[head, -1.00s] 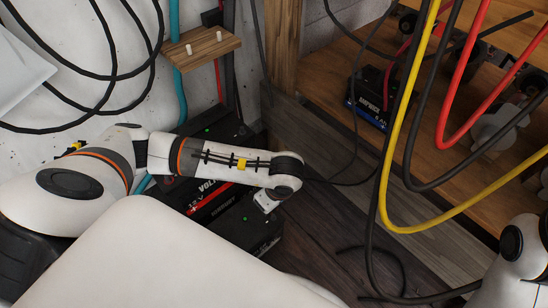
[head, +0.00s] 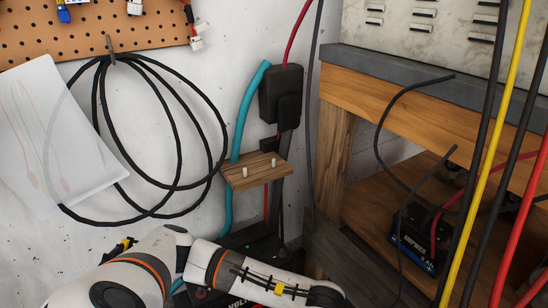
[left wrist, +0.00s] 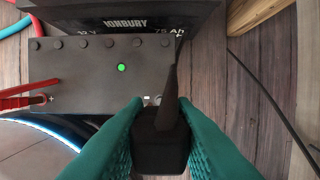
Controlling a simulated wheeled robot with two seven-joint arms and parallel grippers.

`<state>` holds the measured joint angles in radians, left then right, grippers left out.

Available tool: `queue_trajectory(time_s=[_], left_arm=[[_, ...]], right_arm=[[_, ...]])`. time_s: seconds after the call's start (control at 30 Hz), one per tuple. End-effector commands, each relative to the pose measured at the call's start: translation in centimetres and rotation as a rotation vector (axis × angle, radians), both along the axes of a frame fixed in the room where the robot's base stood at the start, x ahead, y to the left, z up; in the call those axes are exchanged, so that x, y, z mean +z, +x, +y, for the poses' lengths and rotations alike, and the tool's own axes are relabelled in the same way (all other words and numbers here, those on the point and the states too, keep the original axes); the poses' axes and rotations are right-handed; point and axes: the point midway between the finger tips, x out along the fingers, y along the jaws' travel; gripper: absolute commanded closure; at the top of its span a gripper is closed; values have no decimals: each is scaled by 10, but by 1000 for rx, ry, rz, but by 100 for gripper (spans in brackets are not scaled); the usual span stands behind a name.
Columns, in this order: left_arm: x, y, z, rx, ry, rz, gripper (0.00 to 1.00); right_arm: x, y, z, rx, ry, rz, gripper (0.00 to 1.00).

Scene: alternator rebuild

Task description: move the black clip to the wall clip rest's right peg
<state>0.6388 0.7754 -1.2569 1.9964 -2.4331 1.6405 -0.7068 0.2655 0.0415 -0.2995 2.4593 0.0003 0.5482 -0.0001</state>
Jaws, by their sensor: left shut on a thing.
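The wall clip rest (head: 240,185) is a small wooden shelf on the white wall. Two pale pegs stand on it, the left peg (head: 245,172) and the right peg (head: 274,163). Both are bare. In the left wrist view, my left gripper (left wrist: 160,112) has its green fingers shut on the black clip (left wrist: 160,150). The clip is over the near edge of a dark battery (left wrist: 85,75), close to a small metal post (left wrist: 152,99). I cannot tell whether it touches the post. In the head view the clip and left gripper are out of frame. My right gripper is out of view.
A red clip (left wrist: 25,98) is at the battery's plus side. A teal hose (head: 243,115) and black box (head: 281,96) are beside and above the rest. Looped black cable (head: 98,120) hangs left. A wooden bench (head: 400,100) and hanging yellow cable (head: 491,150) are right.

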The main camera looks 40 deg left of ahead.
Motion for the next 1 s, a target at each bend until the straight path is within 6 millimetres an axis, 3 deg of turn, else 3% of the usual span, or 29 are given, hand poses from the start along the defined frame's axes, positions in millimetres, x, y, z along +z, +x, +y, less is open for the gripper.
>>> queue_trajectory(time_s=[0.03,0.1,1.0], left_arm=[[21,0,0,0,1,-1,88],[38,0,0,0,1,-1,88],[258,1,0,0,0,-3,88]], right_arm=[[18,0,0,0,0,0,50],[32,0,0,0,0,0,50],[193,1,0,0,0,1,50]])
